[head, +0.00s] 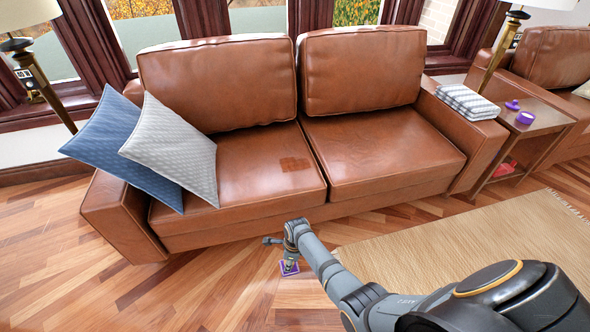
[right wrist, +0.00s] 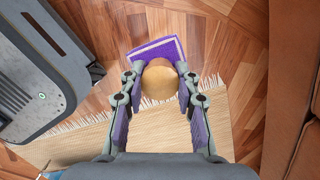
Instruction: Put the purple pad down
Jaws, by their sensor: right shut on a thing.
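The purple pad (head: 290,267) is a flat square with a pale edge and a round wooden knob. It is low over the wooden floor in front of the brown sofa; I cannot tell whether it touches. My right gripper (head: 290,258) points down over it and mostly covers it. In the right wrist view the pad (right wrist: 158,50) lies beyond the fingertips. The wooden knob (right wrist: 159,88) is between the fingers of my right gripper (right wrist: 159,80), which are shut on it. My left gripper is in neither view.
The sofa (head: 236,216) stands just behind, with a blue cushion (head: 104,140), a grey cushion (head: 170,148) and a folded striped towel (head: 467,102). A fringed beige rug (head: 470,245) lies to the right. A side table (head: 550,125) holds small purple things. Floor at left is clear.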

